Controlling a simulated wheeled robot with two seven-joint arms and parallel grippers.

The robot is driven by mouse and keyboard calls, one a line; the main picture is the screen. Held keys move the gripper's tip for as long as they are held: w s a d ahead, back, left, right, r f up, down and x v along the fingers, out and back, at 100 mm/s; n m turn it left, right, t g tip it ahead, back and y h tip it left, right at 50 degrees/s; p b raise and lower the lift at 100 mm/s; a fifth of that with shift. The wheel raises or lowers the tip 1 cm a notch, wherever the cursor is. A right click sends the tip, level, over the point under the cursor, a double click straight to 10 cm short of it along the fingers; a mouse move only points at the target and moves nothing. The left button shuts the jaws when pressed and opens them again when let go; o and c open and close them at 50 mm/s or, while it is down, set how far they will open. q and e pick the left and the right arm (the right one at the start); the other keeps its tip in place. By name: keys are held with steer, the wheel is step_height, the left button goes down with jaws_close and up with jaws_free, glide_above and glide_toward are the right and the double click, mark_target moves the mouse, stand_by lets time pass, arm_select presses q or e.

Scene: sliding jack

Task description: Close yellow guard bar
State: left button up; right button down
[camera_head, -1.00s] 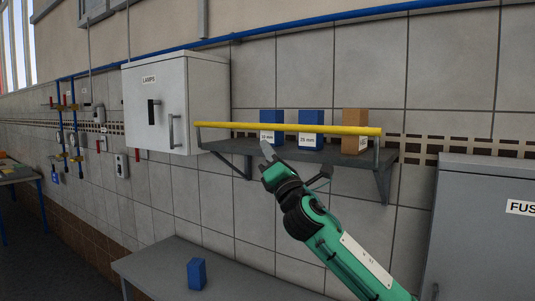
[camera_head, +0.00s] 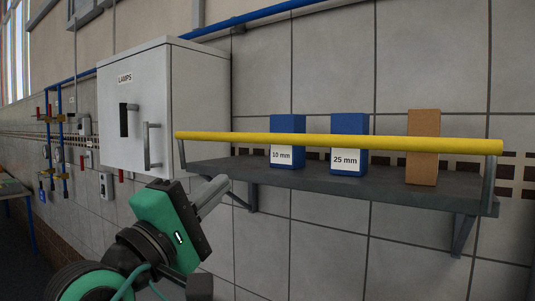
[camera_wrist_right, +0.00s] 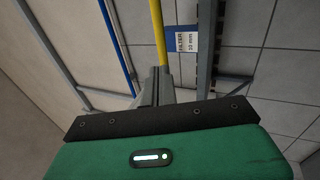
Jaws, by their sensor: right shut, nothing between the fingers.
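The yellow guard bar (camera_head: 330,142) runs level across the front of a grey wall shelf (camera_head: 390,190), on a grey arm at each end. It passes in front of two blue boxes, (camera_head: 287,158) and (camera_head: 348,161), and a brown box (camera_head: 423,170). My right gripper (camera_head: 215,192) is shut and empty. In the head view it appears below the bar's left end, near the shelf's left end. In the right wrist view the bar (camera_wrist_right: 158,35) runs up from just beyond my shut fingertips (camera_wrist_right: 157,80); contact cannot be told. My left gripper is not in view.
A white cabinet marked LAMPS (camera_head: 145,110) hangs on the wall left of the shelf. Shelf brackets (camera_head: 463,235) stick out below. A blue pipe (camera_head: 255,22) runs along the wall above. The tiled wall below the shelf looks clear.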

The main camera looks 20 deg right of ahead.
steer(key=p, duration=0.3)
glide_toward(279, 143)
steer(key=shift+m+g, duration=0.3)
steer(key=shift+m, duration=0.1)
steer(key=p+x, duration=0.4)
steer(key=x, duration=0.1)
steer(key=shift+w+r, duration=0.1)
steer(key=shift+r, duration=0.4)
steer(key=shift+w+d+p, duration=0.35)
steer(key=shift+w+d, duration=0.1)
steer(key=shift+d, duration=0.1)
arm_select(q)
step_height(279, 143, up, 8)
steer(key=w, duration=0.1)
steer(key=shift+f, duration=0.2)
